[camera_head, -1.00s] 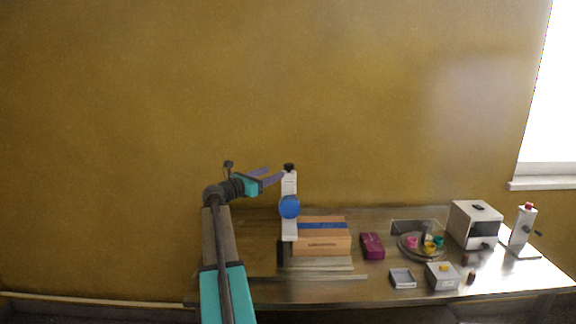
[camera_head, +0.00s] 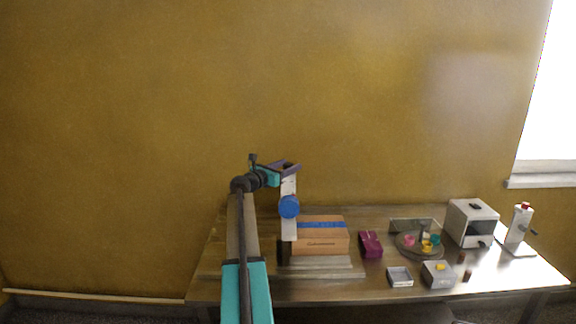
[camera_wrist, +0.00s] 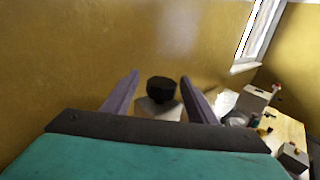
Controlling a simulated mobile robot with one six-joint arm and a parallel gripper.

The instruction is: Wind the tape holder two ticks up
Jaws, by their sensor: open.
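The tape holder is a white upright column (camera_head: 288,229) with a round blue disc (camera_head: 289,207) on its front, standing at the left of a cardboard box. A black knob (camera_wrist: 161,90) tops the column in the wrist view, above a pale top face (camera_wrist: 158,109). My gripper (camera_head: 290,168) is at the column's top and hides the knob in the head view. In the wrist view its two purple fingers (camera_wrist: 160,76) are open, one on each side of the knob, with gaps visible between. Whether the fingertips are level with the knob is hard to tell.
The cardboard box (camera_head: 320,242) carries a blue strip along its top. To its right on the table (camera_head: 330,291) are a purple box (camera_head: 370,244), a small tray (camera_head: 400,277), a grey box with a yellow button (camera_head: 438,275), a round dish and a white machine (camera_head: 472,223).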

